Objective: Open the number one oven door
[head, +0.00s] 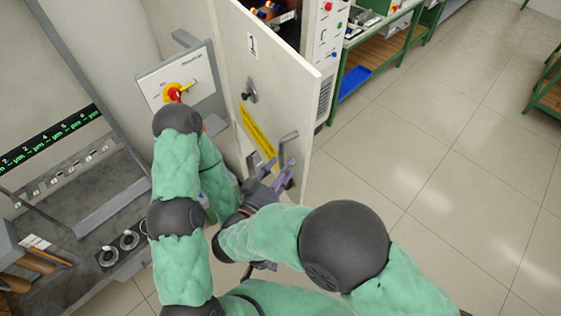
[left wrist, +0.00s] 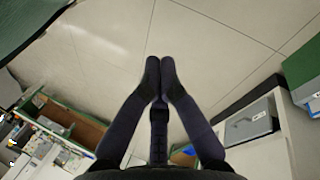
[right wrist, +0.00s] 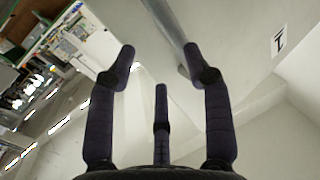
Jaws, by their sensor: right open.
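The number one oven door (head: 290,95) is a white panel with a "1" label, a dark knob and a yellow strip. In the head view it stands ajar, with part of the interior showing above it. Its grey handle (head: 289,139) is near the lower right edge. My right gripper (head: 278,172) is open just below and beside the handle. In the right wrist view a grey bar (right wrist: 168,30) lies between and beyond the open fingers; contact cannot be told. My left gripper (head: 262,266) is low, mostly hidden by my arm; its fingertips (left wrist: 160,68) are together and empty.
A panel with a red and yellow rotary switch (head: 176,91) stands left of the door. A bench with a green display (head: 50,140) is at the far left. Green workbenches (head: 385,50) stand at the back. The tiled floor (head: 430,160) on the right is clear.

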